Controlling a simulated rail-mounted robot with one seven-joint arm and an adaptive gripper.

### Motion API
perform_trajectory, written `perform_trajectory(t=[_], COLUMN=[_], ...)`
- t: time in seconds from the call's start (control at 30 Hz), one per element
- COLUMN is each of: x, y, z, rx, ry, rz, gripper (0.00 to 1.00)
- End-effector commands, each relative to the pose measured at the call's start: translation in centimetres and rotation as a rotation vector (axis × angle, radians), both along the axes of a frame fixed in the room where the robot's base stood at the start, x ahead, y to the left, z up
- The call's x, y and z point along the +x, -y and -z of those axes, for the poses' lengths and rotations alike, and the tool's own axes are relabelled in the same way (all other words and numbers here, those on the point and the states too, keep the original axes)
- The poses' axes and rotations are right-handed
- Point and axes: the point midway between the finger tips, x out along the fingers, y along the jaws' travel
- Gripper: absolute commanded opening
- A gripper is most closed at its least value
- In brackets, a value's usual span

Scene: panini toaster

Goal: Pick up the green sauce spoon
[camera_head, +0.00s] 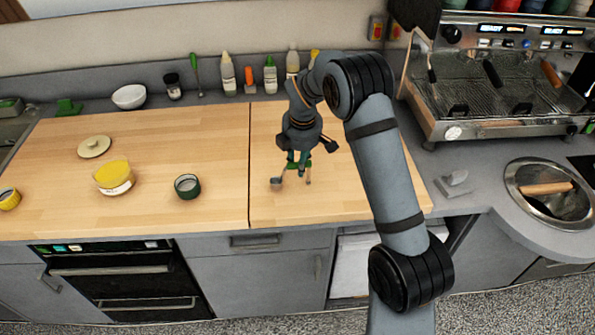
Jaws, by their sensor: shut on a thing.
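My gripper (298,161) is over the right-hand wooden board, pointing down, and is shut on a small utensil with green on it. I take this to be the green sauce spoon (277,182). Its small grey bowl shows just below and left of the fingers. A thin tan piece shows below right of the fingers, and I cannot tell whether it belongs to the spoon. The fingers hide much of the handle. I cannot tell whether the spoon touches the board.
A grey-green cup (187,187), a yellow-filled bowl (114,178) and a lid (94,146) stand on the left board (60,205). Bottles (228,73) and a green-handled utensil (195,72) line the back.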

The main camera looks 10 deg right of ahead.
Motion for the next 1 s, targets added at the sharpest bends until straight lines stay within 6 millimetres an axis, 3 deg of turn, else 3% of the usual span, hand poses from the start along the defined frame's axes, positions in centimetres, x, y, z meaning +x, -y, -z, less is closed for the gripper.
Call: perform_trajectory(t=[0.2,0.53,0.67,0.8,1.0], x=[0.0,0.1,0.2,0.2,-3.0], y=[0.0,0.0,0.0,0.0,3.9], z=[0.0,-0.5,-1.7,-4.3,-6.7], rx=[0.0,0.0,0.001,0.002,0.0], ry=[0.001,0.002,0.006,0.008,0.006], rz=[0.0,0.0,0.0,0.001,0.004], gripper=[0.01,0.0,0.0,0.0,0.0])
